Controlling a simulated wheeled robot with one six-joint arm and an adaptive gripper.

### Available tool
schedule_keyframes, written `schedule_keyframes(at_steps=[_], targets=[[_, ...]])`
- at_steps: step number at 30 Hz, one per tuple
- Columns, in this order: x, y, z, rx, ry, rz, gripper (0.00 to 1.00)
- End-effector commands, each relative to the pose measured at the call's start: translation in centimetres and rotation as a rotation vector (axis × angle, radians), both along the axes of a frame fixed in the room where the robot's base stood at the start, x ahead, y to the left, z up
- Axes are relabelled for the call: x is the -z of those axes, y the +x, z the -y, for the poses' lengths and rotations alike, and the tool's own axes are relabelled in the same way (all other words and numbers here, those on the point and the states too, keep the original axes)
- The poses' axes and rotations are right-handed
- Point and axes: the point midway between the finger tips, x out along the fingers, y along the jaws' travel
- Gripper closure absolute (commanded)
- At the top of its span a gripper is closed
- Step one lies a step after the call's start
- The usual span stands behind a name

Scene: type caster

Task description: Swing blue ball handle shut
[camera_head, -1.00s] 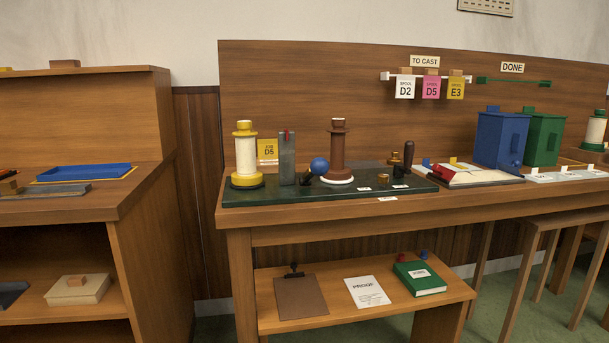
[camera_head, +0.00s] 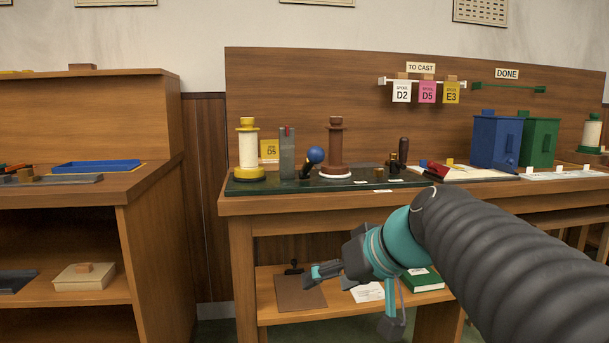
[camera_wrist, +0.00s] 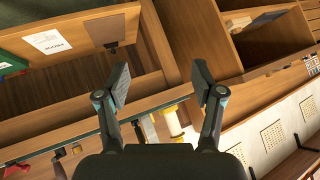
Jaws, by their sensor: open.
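The blue ball handle (camera_head: 315,155) stands on the dark green base plate (camera_head: 262,187) on the workbench, its dark lever leaning up to the right. It is between a grey upright block (camera_head: 287,153) and a brown spool post (camera_head: 335,147). My gripper (camera_head: 318,272) is in front of the bench, below the bench top and well apart from the ball, near the lower shelf. In the wrist view my gripper (camera_wrist: 160,85) has its two fingers spread with nothing between them. The blue ball cannot be made out in the wrist view.
A yellow-and-white spool (camera_head: 248,151) stands at the plate's left end and a dark upright handle (camera_head: 403,150) at its right. Blue (camera_head: 496,139) and green (camera_head: 538,139) bins stand further right. A lower shelf (camera_head: 262,300) holds a clipboard (camera_head: 300,292). A separate cabinet (camera_head: 150,222) stands left.

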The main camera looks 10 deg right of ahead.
Motion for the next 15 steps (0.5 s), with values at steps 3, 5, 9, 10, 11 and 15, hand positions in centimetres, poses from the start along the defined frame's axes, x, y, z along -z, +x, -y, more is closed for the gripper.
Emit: schedule_keyframes(at_steps=[3, 5, 9, 10, 11, 15], targets=[[-3.2, 5.6, 1.8, -0.055, 0.085, 0.179, 0.33], [-5.5, 7.9, 3.0, -0.081, 0.116, 0.283, 0.33], [-10.3, 11.8, 6.4, -0.117, 0.149, 0.517, 0.33], [-11.2, 12.4, 7.1, -0.122, 0.152, 0.56, 0.33], [-11.9, 12.9, 7.7, -0.125, 0.152, 0.599, 0.33], [-14.5, 14.1, 9.9, -0.135, 0.149, 0.732, 0.33]])
